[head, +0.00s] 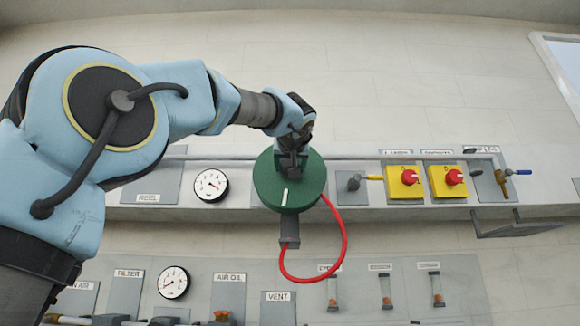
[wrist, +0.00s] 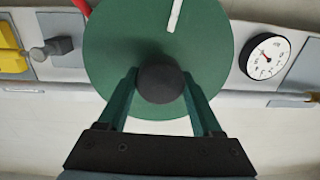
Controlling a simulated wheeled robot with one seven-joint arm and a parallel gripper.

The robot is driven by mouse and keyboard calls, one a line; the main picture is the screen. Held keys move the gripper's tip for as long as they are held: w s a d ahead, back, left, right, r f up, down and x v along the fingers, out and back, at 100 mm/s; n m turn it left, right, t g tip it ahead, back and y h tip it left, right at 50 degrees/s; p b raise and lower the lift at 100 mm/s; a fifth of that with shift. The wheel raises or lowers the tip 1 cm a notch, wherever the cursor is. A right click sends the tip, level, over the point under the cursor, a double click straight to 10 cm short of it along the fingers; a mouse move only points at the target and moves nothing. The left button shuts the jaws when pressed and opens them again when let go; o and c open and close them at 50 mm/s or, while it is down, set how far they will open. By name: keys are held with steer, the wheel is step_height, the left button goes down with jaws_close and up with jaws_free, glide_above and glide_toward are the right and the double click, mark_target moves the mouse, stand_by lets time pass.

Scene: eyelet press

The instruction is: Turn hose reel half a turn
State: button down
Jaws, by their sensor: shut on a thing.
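The hose reel (head: 314,181) is a green disc on the wall panel, with a white mark on its face that points downward in the head view. A red hose (head: 345,245) loops below it to a grey block (head: 289,232). In the wrist view the reel (wrist: 118,45) fills the upper middle, with its white mark near the top. My gripper (wrist: 160,88) is shut on the dark round knob (wrist: 161,84) of the reel, one green finger on each side. In the head view my gripper (head: 291,165) covers the knob.
Two yellow boxes with red knobs (head: 408,177) and a blue-handled valve (head: 522,172) are to the right. A round gauge (head: 211,185) is to the left. Lower panels carry another gauge (head: 173,282) and several fittings. The wall above is clear.

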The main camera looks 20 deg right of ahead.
steer(key=shift+f+n+b, duration=0.2)
steer(key=shift+n+b, duration=0.2)
steer(key=shift+b, duration=0.35)
steer(key=shift+r+n+b, duration=0.2)
steer(key=shift+n+b, duration=0.3)
steer(key=shift+n, duration=0.1)
steer(key=shift+c, duration=0.3)
jaws_free()
